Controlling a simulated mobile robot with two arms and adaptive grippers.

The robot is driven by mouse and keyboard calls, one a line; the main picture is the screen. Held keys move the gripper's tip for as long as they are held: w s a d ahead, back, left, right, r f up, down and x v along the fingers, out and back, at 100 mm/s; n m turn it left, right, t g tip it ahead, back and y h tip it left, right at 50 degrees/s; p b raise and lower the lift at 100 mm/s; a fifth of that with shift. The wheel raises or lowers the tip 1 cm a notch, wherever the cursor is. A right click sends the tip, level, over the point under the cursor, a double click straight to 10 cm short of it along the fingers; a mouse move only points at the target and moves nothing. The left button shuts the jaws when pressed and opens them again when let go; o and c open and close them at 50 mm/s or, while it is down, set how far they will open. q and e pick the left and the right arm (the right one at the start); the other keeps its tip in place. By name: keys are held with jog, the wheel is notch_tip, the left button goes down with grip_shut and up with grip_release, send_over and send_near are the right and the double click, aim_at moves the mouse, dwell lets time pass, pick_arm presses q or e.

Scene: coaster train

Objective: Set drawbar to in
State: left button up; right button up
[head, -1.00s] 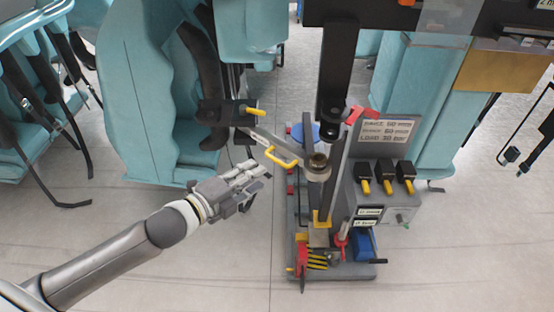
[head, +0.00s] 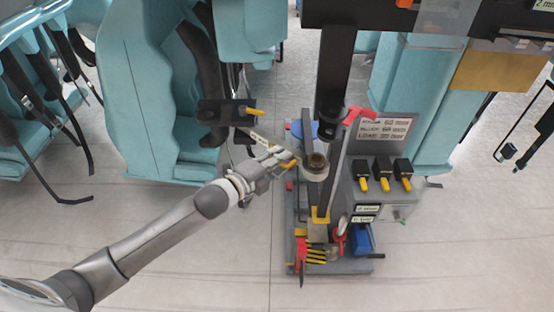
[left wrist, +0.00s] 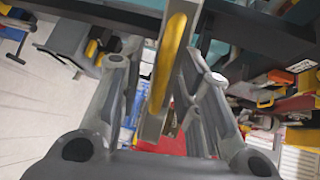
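The drawbar (head: 262,138) is a pale grey bar with a yellow handle (head: 287,164). It runs from a dark bracket with a yellow peg at upper left to a round coupling (head: 316,166) on the grey stand. My left gripper (head: 276,163) is at the handle and covers most of it in the head view. In the left wrist view the yellow handle (left wrist: 170,55) and the bar lie between my two spread fingers. I see gaps beside the handle; whether a finger touches it I cannot tell. My right gripper is not in view.
The stand carries a sign (head: 383,130), several black levers with yellow tips (head: 382,175), a red lever, a blue block (head: 361,240) and a yellow-black striped part. Teal train seats (head: 150,110) stand behind on the left. A dark post rises above the coupling. The floor at front left is clear.

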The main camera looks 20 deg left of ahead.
pick_arm(q)
grip_shut()
